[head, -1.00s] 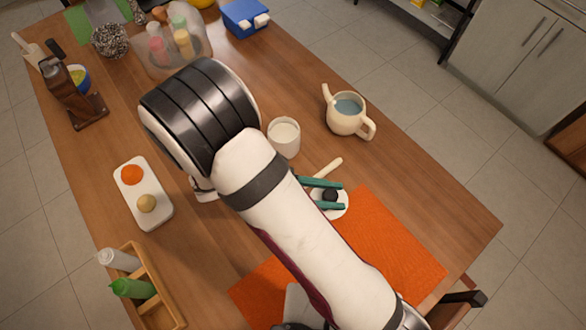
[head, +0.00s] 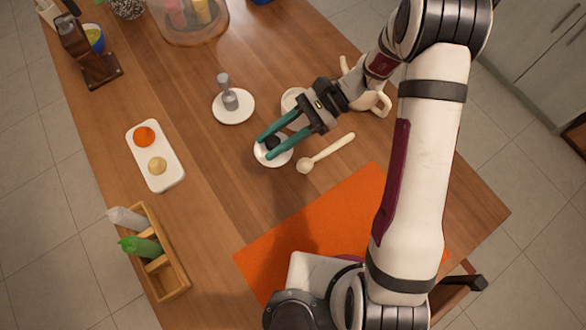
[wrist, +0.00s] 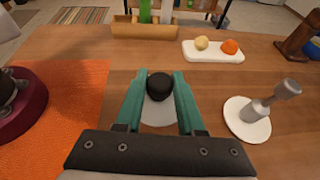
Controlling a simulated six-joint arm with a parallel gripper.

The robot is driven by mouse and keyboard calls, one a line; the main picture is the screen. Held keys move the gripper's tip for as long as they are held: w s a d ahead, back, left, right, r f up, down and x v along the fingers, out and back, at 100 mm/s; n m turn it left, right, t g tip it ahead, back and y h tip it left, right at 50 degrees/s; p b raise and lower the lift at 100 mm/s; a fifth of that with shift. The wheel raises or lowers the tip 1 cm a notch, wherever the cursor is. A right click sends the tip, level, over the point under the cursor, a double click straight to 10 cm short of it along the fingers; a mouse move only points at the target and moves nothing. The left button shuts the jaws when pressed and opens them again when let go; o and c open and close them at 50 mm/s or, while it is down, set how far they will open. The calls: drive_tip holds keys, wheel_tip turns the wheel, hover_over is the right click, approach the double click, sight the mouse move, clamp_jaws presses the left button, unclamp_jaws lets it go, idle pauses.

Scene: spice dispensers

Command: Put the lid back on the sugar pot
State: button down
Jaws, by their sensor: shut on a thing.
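The lid (head: 264,156) is a white disc with a black knob. My gripper (head: 270,145) has teal fingers shut on the knob. In the wrist view the knob sits between the fingertips (wrist: 159,86), with the white disc (wrist: 158,113) below it. The sugar pot (head: 291,97) is a white cup just behind my gripper in the head view. The gripper and wrist hide much of it. The held lid is apart from the pot, nearer the camera and to the left.
A wooden spoon (head: 326,154) lies right of the lid. A white saucer (head: 233,117) with a grey metal piece stands left of the pot. A cream teapot (head: 378,100) is partly behind my wrist. The orange mat (head: 290,240) lies in front. A condiment tray (head: 155,165) is at left.

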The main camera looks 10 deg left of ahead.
drive_tip(key=w+d+r+m+t+y, duration=0.1)
drive_tip(key=w+r+m+t, duration=0.25)
drive_tip(key=w, duration=0.35)
drive_tip(key=w+d+r+m+t+y, duration=0.1)
drive_tip(key=w+r+m+t+y, duration=0.1)
drive_tip(key=w+m+t, duration=0.4)
drive_tip(key=n, duration=0.2)
hover_over(300, 91)
drive_tip(key=s, duration=0.3)
wheel_tip(300, 91, down, 7)
drive_tip(key=shift+g, duration=0.45)
drive_tip(key=shift+d, duration=0.2)
drive_tip(key=shift+f, duration=0.5)
drive_tip(key=shift+c, duration=2.2)
unclamp_jaws()
